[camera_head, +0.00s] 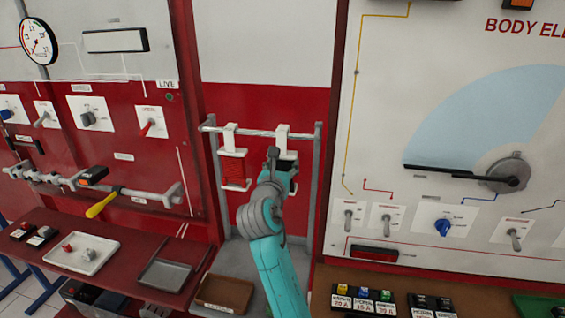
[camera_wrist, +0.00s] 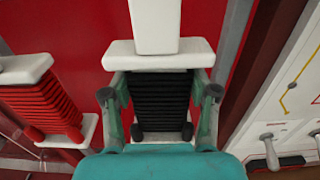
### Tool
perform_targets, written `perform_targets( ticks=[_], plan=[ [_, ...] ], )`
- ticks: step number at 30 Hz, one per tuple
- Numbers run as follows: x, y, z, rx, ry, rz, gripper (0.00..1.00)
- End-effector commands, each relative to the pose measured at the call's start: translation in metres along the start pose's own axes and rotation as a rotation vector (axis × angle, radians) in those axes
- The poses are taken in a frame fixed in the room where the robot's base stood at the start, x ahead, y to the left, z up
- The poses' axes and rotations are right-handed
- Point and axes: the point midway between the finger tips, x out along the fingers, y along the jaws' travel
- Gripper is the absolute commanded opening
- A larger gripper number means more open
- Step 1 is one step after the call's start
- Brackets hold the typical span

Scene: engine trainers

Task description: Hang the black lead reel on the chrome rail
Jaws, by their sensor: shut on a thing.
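The chrome rail (camera_head: 255,132) runs level between two grey uprights in front of the red panel. The black lead reel (camera_wrist: 160,100) is a ribbed black winding between white end plates, with a broad white hook arm (camera_wrist: 154,18) above. My gripper (camera_head: 281,175) is shut around its winding, one finger on each side in the wrist view. In the head view its white hook (camera_head: 282,130) is at the rail's right half; I cannot tell whether the rail carries its weight. My gripper hides most of the reel there.
A red reel (camera_head: 233,168) hangs from the rail just left; it also shows in the wrist view (camera_wrist: 45,105). The right upright (camera_head: 314,185) is close to my gripper. A brown tray (camera_head: 224,293) lies below. Panels with switches stand on both sides.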

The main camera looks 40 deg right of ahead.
Motion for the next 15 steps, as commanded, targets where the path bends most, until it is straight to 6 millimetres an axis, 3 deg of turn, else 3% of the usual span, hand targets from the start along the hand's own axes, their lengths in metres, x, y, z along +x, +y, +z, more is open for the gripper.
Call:
perform_targets(
  ticks=[7,8,9,11,15],
  plan=[
    [-0.0001,0.0,0.0001,0.0,-0.001,0.0,0.19],
    [-0.0001,-0.0001,0.0001,0.0,-0.001,0.0,0.64],
    [-0.0001,-0.0001,0.0001,0.0,-0.001,0.0,0.74],
    [-0.0001,-0.0001,0.0001,0.0,-0.001,0.0,0.89],
    [-0.0001,-0.0001,0.0,0.0,0.0,0.0,0.89]
  ],
)
